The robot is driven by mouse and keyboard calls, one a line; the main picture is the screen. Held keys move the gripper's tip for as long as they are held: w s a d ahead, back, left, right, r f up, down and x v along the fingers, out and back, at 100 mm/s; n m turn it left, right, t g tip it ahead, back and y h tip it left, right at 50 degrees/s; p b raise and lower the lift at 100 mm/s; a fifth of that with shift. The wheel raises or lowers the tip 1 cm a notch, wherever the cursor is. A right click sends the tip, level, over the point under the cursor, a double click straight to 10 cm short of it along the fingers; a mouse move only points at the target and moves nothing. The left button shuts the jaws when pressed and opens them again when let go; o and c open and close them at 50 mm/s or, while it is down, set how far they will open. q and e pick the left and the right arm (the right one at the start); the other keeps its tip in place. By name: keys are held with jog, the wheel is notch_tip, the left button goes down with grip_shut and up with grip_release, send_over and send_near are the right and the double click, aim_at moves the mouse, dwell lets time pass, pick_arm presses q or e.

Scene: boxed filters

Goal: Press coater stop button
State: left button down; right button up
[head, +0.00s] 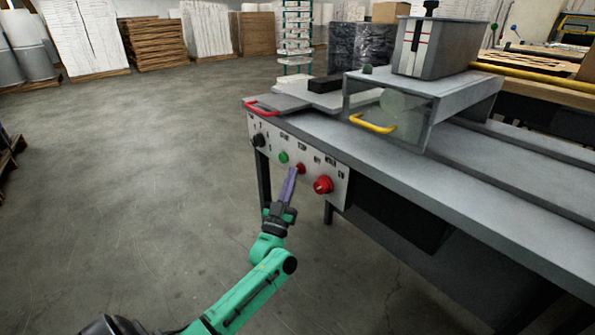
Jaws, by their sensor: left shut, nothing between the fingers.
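The coater's control panel (312,180) is on the front end of the grey machine. It carries a green button (283,158), a small red button (301,168) to its right, and a larger red knob-like button (323,184) further right. A black knob (258,140) is at the panel's left. My left gripper (294,171) has its purple fingers shut and empty, pointing up at the panel. Its tips are at the small red button and overlap its left edge in the picture; I cannot tell whether they touch it. My right gripper is not in view.
The grey machine bed (480,170) runs to the lower right, with a clear guard with a yellow handle (372,124) and a grey hopper (440,48) on top. A red handle (262,108) sits at its left corner. The floor (140,180) to the left is open.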

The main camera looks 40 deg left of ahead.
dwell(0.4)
pick_arm(q)
jog(key=shift+s+a+p, duration=0.25)
jog(key=shift+s+p, duration=0.3)
jog(key=shift+s, duration=0.3)
jog(key=s+p, duration=0.1)
jog(key=s, duration=0.1)
jog(key=s+a+p, duration=0.1)
jog(key=s, duration=0.1)
jog(key=shift+s+a, duration=0.2)
jog(key=shift+s, duration=0.2)
